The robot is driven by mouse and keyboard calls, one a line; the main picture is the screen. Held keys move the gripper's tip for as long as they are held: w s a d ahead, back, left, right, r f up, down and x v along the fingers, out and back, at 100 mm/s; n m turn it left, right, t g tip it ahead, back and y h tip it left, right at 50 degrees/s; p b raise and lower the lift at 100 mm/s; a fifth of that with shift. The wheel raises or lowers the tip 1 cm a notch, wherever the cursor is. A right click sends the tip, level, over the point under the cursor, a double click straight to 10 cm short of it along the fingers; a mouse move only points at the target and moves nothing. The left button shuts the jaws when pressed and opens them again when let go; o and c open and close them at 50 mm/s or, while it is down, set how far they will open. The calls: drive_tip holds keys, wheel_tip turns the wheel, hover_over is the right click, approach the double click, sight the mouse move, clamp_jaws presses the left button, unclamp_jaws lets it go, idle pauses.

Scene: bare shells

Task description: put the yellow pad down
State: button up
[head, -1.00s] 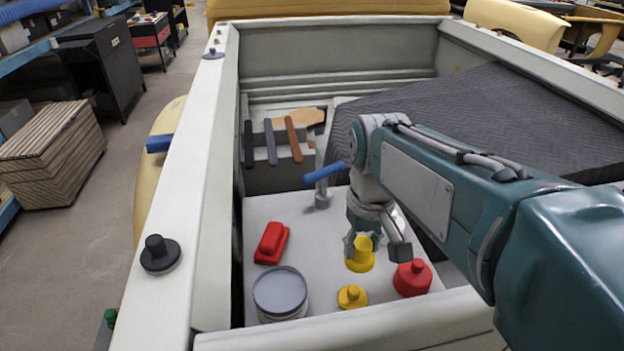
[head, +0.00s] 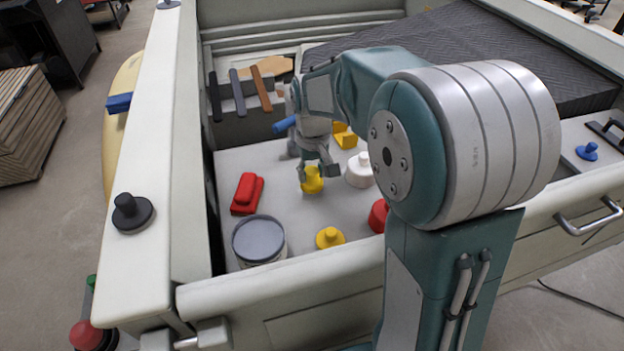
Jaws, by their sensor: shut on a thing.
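My gripper (head: 316,174) points down over the pale floor of the open bed and is shut on a yellow pad (head: 312,184) with a raised knob. I cannot tell whether the pad's underside touches the floor. A second yellow pad (head: 330,237) with a knob lies nearer to me, apart from the gripper, by the front wall.
On the same floor are a red block (head: 247,194), a grey-topped can (head: 259,241), a white knobbed piece (head: 360,170), a yellow bracket (head: 344,136) and a red round piece (head: 378,216), partly hidden. A blue-handled piece (head: 284,125) stands behind the gripper. Bare floor shows left of the held pad.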

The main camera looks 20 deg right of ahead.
wheel_tip(320, 180, down, 3)
drive_tip(key=shift+r, duration=0.1)
drive_tip(key=o, duration=1)
